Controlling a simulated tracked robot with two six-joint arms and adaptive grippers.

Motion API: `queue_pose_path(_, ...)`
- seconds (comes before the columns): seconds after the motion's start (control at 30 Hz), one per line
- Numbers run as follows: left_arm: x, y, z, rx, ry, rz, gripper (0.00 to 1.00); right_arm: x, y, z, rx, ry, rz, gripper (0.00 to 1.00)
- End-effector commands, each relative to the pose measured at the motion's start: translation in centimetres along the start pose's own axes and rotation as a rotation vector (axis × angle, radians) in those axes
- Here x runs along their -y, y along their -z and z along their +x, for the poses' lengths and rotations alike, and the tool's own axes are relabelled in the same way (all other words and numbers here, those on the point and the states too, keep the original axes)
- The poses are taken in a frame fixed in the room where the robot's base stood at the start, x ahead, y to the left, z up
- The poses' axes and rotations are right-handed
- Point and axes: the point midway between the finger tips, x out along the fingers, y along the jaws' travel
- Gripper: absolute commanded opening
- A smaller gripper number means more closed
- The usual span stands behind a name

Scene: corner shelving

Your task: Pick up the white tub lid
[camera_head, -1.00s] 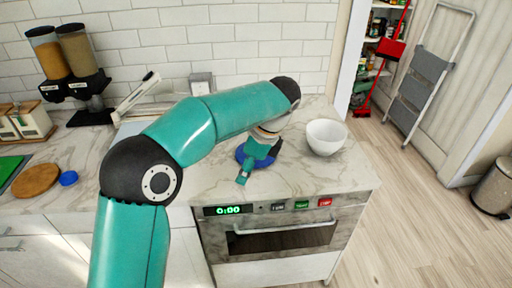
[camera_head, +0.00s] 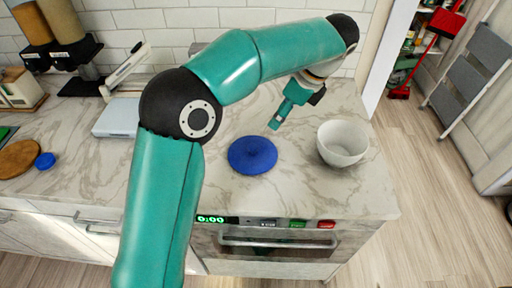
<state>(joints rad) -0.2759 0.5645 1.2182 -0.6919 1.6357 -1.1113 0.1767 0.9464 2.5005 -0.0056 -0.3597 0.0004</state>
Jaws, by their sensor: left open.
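A round blue lid-like disc (camera_head: 252,156) with a small raised middle lies flat on the marble counter near its front edge. I see no lid that is clearly white. A white round bowl or tub (camera_head: 342,143) stands open and upright to the right of the disc. My left gripper (camera_head: 276,124) is open and empty, above the counter, up and to the right of the disc and left of the bowl. It is apart from both. My right gripper is not in view.
A small blue cap (camera_head: 45,160) lies beside a round wooden board (camera_head: 18,159) at the left. A flat grey scale-like device (camera_head: 117,118) sits behind my left arm. The oven (camera_head: 275,243) is below the counter front. The counter between disc and bowl is clear.

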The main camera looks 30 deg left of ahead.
Motion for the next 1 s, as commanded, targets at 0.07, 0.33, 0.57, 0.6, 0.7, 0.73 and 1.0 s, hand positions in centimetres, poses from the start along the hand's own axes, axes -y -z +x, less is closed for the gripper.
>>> queue_pose_path(0.07, -0.2, -0.6, 1.9, 0.001, -0.011, -0.010, 0.59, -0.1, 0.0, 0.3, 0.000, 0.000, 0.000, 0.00)
queue_pose_path(0.33, -0.6, -1.5, 8.0, 0.002, -0.019, -0.029, 0.59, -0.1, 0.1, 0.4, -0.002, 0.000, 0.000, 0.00)
queue_pose_path(0.57, -0.6, -1.6, 10.9, 0.001, -0.019, -0.033, 0.59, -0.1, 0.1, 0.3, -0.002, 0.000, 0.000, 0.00)
queue_pose_path(0.6, -0.6, -1.6, 11.1, 0.000, -0.018, -0.033, 0.59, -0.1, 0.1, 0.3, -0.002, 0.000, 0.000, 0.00)
queue_pose_path(0.7, -0.7, -1.7, 11.6, 0.001, -0.019, -0.033, 0.59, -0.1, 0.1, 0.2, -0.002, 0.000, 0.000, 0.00)
queue_pose_path(0.73, -0.7, -1.7, 11.8, 0.001, -0.020, -0.032, 0.59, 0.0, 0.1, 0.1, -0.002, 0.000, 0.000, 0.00)
queue_pose_path(1.0, -0.9, -1.8, 15.4, 0.000, -0.021, -0.032, 0.59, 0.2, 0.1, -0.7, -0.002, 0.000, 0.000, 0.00)
